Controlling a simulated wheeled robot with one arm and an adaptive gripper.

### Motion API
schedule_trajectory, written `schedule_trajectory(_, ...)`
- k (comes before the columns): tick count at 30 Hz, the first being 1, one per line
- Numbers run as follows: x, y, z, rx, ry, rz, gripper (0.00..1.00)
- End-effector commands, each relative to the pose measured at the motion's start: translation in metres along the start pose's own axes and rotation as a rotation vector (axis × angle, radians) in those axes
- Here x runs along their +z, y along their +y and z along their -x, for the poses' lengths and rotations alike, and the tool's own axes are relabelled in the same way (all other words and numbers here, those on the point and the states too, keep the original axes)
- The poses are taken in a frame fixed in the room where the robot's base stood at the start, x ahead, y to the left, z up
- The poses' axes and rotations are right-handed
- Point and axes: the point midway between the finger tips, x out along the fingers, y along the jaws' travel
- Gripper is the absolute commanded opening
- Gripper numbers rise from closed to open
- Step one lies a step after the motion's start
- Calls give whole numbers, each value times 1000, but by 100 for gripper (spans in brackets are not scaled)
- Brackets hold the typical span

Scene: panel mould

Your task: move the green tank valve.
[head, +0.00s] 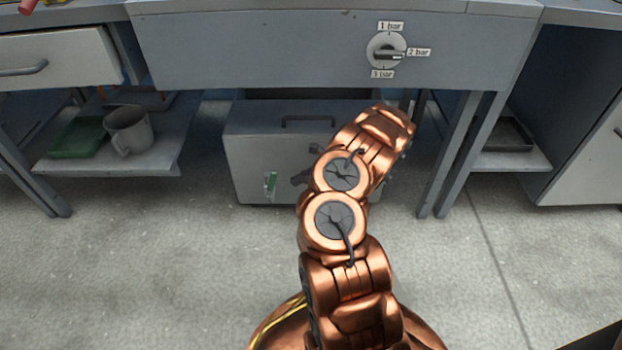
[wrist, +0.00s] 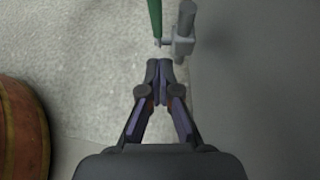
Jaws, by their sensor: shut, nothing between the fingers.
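The green tank valve (head: 270,185) sits low on the front of the grey cabinet under the bench. Its green lever looks close to upright in the head view. In the wrist view the green lever (wrist: 155,17) and its grey metal stem (wrist: 184,38) are at the top, just beyond my fingertips. My gripper (wrist: 158,64) is shut with nothing in it, its tips a little short of the lever.
The grey cabinet (head: 245,150) stands under the bench between its legs. A dial (head: 386,51) above points to 2 bar. A grey mug (head: 128,130) and a green box (head: 76,138) sit on the left lower shelf. The floor (head: 140,260) in front is clear.

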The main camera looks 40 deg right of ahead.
Motion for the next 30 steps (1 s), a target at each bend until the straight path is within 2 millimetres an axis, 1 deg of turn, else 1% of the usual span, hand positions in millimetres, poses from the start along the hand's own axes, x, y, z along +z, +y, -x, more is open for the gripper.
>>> schedule_trajectory(1,-3,1,-12,2,0,1,0)
schedule_trajectory(6,12,-1,-22,-4,1,4,0)
schedule_trajectory(12,24,0,-33,-2,0,1,0)
schedule_trajectory(18,27,-1,-35,-4,3,0,0)
schedule_trajectory(30,28,-2,-32,-8,7,-2,0)
